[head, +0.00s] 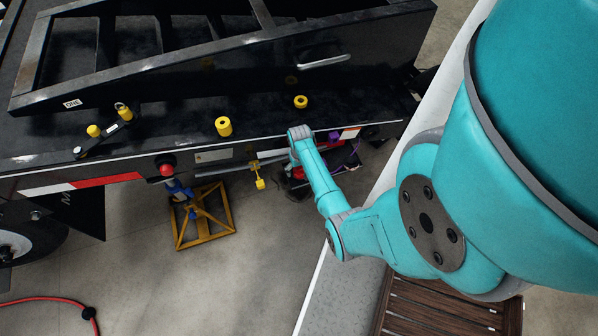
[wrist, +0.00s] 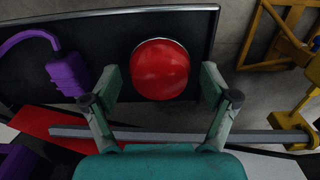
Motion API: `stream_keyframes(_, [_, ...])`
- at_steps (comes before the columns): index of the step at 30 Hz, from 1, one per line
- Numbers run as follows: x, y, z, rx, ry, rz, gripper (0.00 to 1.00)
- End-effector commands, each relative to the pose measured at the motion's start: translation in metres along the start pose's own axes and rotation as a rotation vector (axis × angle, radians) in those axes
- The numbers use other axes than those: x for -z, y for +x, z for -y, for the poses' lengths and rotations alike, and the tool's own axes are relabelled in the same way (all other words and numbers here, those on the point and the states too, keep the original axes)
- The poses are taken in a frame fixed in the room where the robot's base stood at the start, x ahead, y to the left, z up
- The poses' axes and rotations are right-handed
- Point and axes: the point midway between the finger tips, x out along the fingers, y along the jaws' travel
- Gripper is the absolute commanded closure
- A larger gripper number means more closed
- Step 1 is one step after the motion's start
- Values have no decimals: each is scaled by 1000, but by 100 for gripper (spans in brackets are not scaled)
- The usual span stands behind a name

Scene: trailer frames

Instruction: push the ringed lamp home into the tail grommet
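The red domed lamp (wrist: 160,70) shows in the wrist view against a black panel (wrist: 70,30), with a thin pale ring arc along its upper edge. The grommet around it is hidden behind the dome, so how deep the lamp sits cannot be told. My gripper (wrist: 161,80) is open, with one finger on each side of the lamp and a small gap at both sides. In the head view my forearm and wrist reach to the trailer's edge; my fingers are not clear there.
A purple connector (wrist: 68,72) with a cable is left of the lamp. A grey bar (wrist: 180,134) crosses below it. A yellow stand (head: 205,215) is on the floor. Another red lamp (head: 166,168) sits farther left on the trailer (head: 270,110). Yellow cylinders (head: 223,126) stand on the deck.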

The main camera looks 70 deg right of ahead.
Motion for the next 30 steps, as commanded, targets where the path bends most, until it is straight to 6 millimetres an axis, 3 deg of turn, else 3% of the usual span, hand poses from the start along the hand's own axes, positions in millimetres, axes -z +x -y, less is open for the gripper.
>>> stream_keyframes(1, [0,0,0,0,0,0,36])
stream_keyframes(5, [0,0,0,0,0,0,69])
stream_keyframes(6, [0,0,0,0,0,0,71])
stream_keyframes(30, [0,-28,0,0,0,0,71])
